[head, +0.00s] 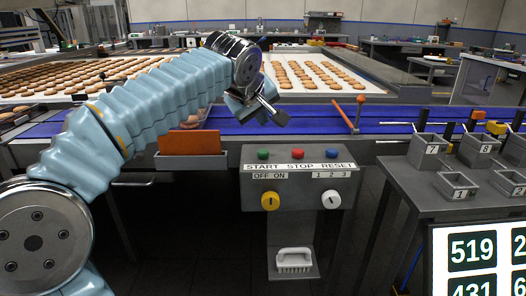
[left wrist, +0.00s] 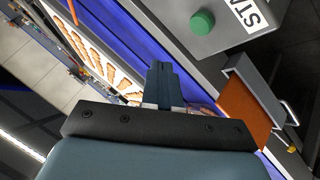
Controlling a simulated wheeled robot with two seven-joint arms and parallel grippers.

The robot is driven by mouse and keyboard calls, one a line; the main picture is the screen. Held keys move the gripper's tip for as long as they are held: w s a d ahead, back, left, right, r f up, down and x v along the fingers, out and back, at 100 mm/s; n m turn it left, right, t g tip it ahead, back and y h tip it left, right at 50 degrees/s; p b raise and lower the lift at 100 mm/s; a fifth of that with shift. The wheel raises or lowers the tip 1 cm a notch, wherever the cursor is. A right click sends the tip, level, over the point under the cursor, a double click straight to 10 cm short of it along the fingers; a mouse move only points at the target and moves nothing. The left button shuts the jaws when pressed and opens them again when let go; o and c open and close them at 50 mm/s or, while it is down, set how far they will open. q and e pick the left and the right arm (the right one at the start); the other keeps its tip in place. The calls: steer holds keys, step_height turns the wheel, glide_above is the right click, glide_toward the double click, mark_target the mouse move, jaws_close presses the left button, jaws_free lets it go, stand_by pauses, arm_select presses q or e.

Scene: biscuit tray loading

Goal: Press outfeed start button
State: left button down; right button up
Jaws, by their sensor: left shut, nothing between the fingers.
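The green start button (head: 263,154) is on top of a grey control box (head: 300,205), above the word START. The button also shows in the left wrist view (left wrist: 202,22), near the top, with part of the START label beside it. My left gripper (head: 279,118) is shut and empty, above and behind the box over the blue belt. In the left wrist view its closed fingers (left wrist: 163,72) point up the picture, apart from the button. My right gripper is not in view.
A red stop button (head: 296,154) and a blue reset button (head: 331,153) sit beside the green one. A blue conveyor belt (head: 340,117) runs behind. An orange card (head: 190,142) stands in a holder left of the box. Numbered bins (head: 433,150) stand at right.

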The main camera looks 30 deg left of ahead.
arm_select(q)
steer(key=b, duration=0.2)
glide_above(261, 153)
step_height(261, 153, down, 4)
steer(key=shift+f, duration=0.1)
steer(key=shift+f+b, duration=0.35)
steer(key=shift+f, duration=0.1)
steer(key=shift+f, duration=0.15)
stand_by(1.4)
steer(key=shift+f+b, duration=0.25)
steer(key=shift+b, duration=0.1)
